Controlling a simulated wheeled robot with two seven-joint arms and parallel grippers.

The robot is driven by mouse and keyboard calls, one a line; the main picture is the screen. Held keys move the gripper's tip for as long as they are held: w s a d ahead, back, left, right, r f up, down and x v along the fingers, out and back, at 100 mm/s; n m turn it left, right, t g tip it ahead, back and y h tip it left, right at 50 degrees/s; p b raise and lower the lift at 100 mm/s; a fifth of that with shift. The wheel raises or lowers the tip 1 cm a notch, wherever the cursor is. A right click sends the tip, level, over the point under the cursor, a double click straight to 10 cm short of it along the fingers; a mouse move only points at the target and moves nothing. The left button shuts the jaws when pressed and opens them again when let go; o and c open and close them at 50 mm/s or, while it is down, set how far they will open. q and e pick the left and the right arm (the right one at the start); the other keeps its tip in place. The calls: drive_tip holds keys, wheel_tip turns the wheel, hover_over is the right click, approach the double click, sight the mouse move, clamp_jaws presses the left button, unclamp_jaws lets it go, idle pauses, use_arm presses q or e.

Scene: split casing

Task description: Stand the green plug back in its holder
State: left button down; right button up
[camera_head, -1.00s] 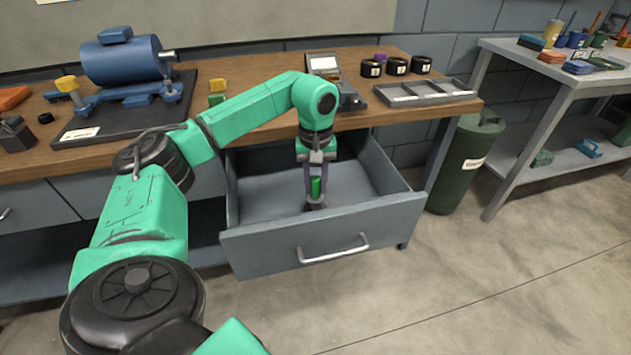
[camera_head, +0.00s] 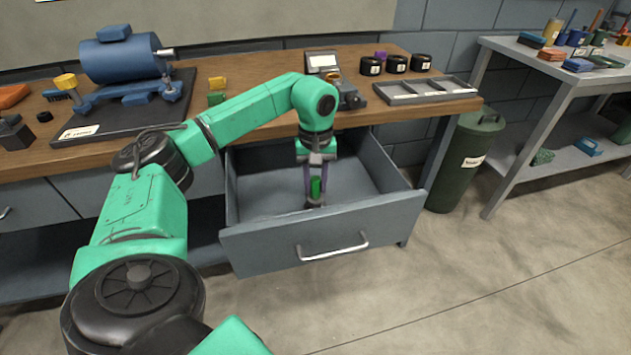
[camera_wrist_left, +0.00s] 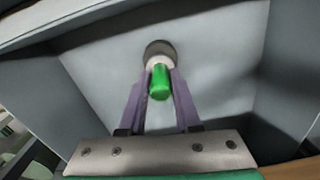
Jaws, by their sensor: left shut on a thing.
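The green plug (camera_head: 316,187) is between the purple fingers of my left gripper (camera_head: 316,190), inside the open drawer (camera_head: 267,187), near its front panel. The gripper points down and is shut on the plug. In the left wrist view the green plug (camera_wrist_left: 160,82) shows between the fingertips, with a pale collar and a dark round end beyond it. I cannot tell whether that dark end is part of the plug or a separate piece, or whether it touches the drawer floor. Three black labelled cups (camera_head: 396,65) stand on the bench. My right gripper is not in view.
A grey compartment tray (camera_head: 428,93) lies at the bench's right end. A purple piece (camera_head: 380,56) is by the left cup. A blue motor (camera_head: 122,60) stands on the left. The drawer's walls and front panel (camera_head: 370,228) surround my gripper. The drawer floor around it looks clear.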

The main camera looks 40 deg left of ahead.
use_arm(q)
drive_tip(key=shift+f+b, duration=0.7)
drive_tip(key=shift+f, duration=0.7)
idle(0.4)
drive_tip(key=c, duration=0.5)
unclamp_jaws()
